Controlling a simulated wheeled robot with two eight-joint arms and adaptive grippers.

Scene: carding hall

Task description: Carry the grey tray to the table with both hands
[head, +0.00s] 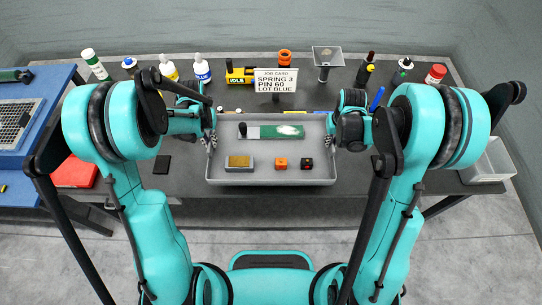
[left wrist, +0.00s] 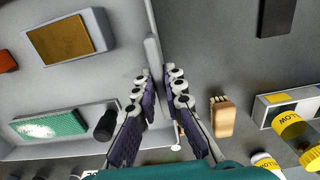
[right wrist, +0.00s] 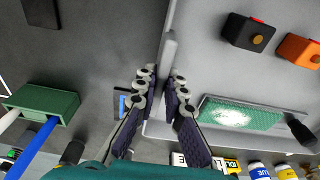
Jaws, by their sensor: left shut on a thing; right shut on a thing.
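The grey tray (head: 270,181) is in the middle of the head view, level above or on the dark table (head: 185,183); I cannot tell if it touches. It holds a green brush (head: 268,132) with a black handle and white fluff, a tan-topped block (head: 239,162), an orange cube (head: 281,163) and a black cube (head: 307,164). My left gripper (head: 210,141) is shut on the tray's left wall, which shows between its fingers in the left wrist view (left wrist: 153,45). My right gripper (head: 331,142) is shut on the right wall, also seen in the right wrist view (right wrist: 169,50).
Behind the tray stand a job card (head: 276,82), a yellow IDLE device (head: 240,75), bottles and a hopper (head: 326,58). A red-capped jar (head: 435,74) and a pale bin (head: 490,163) are at right. A blue bench (head: 45,180) and a red item (head: 76,172) are at left.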

